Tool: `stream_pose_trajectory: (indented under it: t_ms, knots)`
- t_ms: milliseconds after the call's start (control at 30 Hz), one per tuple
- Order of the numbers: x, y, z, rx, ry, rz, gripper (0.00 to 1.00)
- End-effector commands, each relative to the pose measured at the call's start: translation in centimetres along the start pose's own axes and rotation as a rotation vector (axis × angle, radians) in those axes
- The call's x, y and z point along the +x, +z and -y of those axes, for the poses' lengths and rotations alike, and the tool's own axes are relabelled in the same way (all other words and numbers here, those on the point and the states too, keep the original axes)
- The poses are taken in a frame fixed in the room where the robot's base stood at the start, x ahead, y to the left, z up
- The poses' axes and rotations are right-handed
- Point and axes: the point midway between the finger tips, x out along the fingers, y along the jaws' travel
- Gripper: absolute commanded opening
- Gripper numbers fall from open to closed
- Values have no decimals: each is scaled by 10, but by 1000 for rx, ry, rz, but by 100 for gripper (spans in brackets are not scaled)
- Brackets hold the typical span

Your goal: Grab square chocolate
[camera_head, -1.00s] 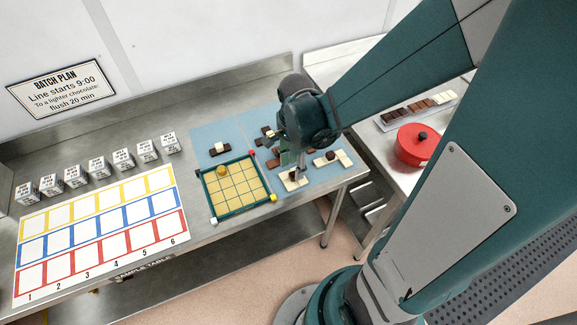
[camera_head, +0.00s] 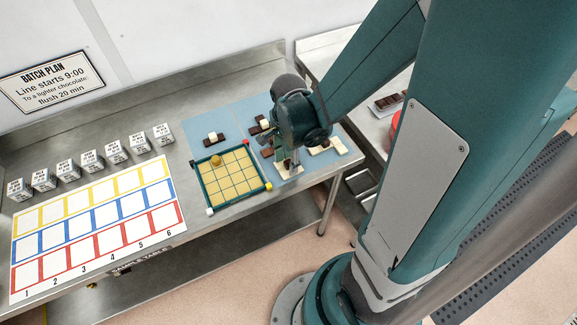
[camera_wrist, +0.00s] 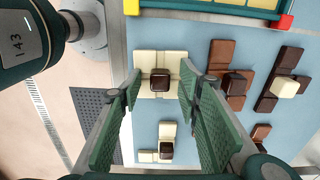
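In the wrist view, a small square dark chocolate (camera_wrist: 160,78) sits on a cream-white chocolate slab (camera_wrist: 147,60). My gripper (camera_wrist: 159,84) is open and empty, with one green finger on each side of that square. I cannot tell the gap in height. In the head view my gripper (camera_head: 290,161) is over the white slab (camera_head: 291,172) near the front of the blue mat. Other square pieces are a dark one (camera_wrist: 234,84) on a brown slab, a white one (camera_wrist: 285,87) on a dark slab, and a dark one (camera_wrist: 165,148) on another white slab.
A numbered chart (camera_head: 96,230) and several labelled cubes (camera_head: 92,160) lie further left. A second table (camera_head: 335,46), with a chocolate row (camera_head: 390,101), is at right.

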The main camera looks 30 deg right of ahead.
Motion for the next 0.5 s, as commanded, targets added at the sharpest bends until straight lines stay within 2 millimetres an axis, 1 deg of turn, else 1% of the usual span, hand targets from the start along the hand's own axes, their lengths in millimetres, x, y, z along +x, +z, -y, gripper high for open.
stream_pose_trajectory:
  t_ms: [167,267,400,500]
  knots:
    - [0,0,0,0,0,0,34]
    - [0,0,0,0,0,0,24]
    - [0,0,0,0,0,0,5]
    - [0,0,0,0,0,0,4]
